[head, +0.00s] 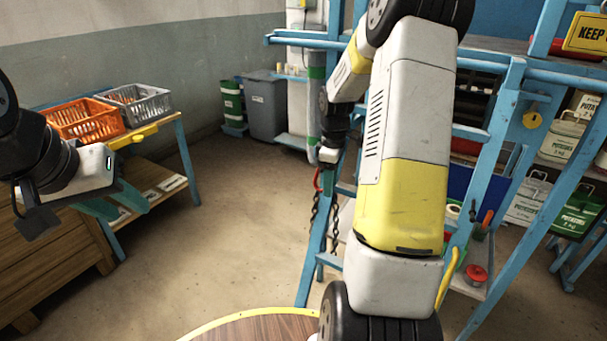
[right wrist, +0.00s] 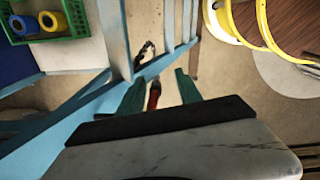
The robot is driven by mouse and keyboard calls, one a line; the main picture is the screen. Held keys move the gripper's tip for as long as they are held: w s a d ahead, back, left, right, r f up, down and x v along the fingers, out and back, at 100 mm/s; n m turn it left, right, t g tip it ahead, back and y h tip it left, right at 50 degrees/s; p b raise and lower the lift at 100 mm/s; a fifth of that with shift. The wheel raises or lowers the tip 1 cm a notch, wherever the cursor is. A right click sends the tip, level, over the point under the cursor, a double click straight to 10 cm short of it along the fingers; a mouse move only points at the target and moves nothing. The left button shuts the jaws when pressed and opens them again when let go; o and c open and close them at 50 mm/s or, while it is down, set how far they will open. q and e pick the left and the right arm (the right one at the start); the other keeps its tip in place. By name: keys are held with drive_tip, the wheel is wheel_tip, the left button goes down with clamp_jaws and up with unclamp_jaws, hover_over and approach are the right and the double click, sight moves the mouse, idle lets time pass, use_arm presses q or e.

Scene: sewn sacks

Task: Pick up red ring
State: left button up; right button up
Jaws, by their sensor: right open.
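The red ring (head: 317,180) hangs at the blue frame, with dark chain below it. In the right wrist view a red piece (right wrist: 154,96), apparently the ring seen edge-on, shows between the green fingertips of my right gripper (right wrist: 158,90). The fingers stand apart on either side of it, and I see no firm contact. In the head view my right gripper (head: 327,157) is just above the ring, its fingers mostly hidden. My left gripper (head: 120,203) is at the left, its teal fingers apart with nothing visible between them.
Blue frame posts (head: 490,180) stand close around my right arm. A green crate (right wrist: 45,20) with blue and yellow rolls lies beside the frame. Orange (head: 85,118) and grey (head: 135,103) baskets sit on the left bench. A round wooden top (head: 255,328) is in front. The middle floor is clear.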

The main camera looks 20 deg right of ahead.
drive_tip(key=shift+w+a+f, duration=0.1)
drive_tip(key=shift+f, duration=0.15)
clamp_jaws()
drive_tip(key=shift+r, duration=0.1)
